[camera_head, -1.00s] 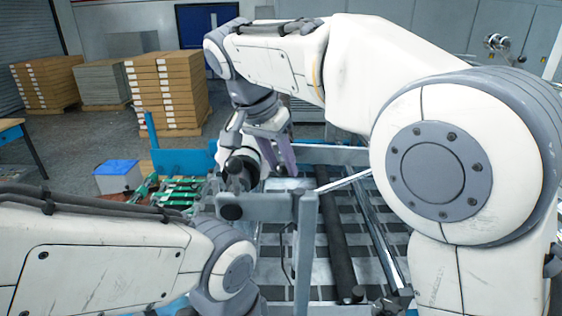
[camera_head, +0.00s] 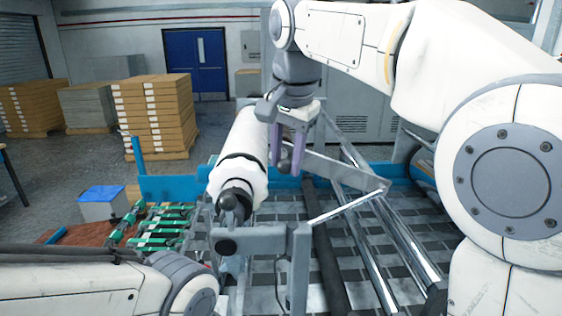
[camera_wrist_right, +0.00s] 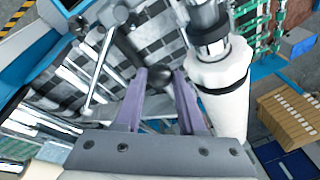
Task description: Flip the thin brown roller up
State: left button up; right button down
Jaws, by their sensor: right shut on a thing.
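A thin dark roller (camera_head: 328,258) runs lengthwise over the slatted bed of the machine; its colour reads as near black, not clearly brown. My right gripper (camera_head: 290,160) hangs from above at the machine's far side, beside the white roll (camera_head: 243,155). In the right wrist view its purple fingers (camera_wrist_right: 157,85) are shut on a dark round knob (camera_wrist_right: 155,71). The knob sits near a grey flat bar (camera_head: 345,170) that slants down to the right; the fingers partly hide how they join. My left gripper is out of view; only the left arm shows.
A grey metal bracket (camera_head: 265,240) stands in front of the slatted bed (camera_head: 350,268). A shiny rod (camera_head: 345,205) slants across the bed. A blue rail (camera_head: 165,188) runs behind. Green parts (camera_head: 160,225) lie to the left. Stacked boxes (camera_head: 160,115) stand farther back.

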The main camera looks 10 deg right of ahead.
jog(key=shift+w+d+r, duration=0.1)
jog(key=shift+r, duration=0.2)
jog(key=c, duration=0.5)
grip_release()
jog(key=shift+f, duration=0.1)
jog(key=p+v, duration=0.1)
jog(key=v, duration=0.9)
jog(key=shift+s, duration=0.2)
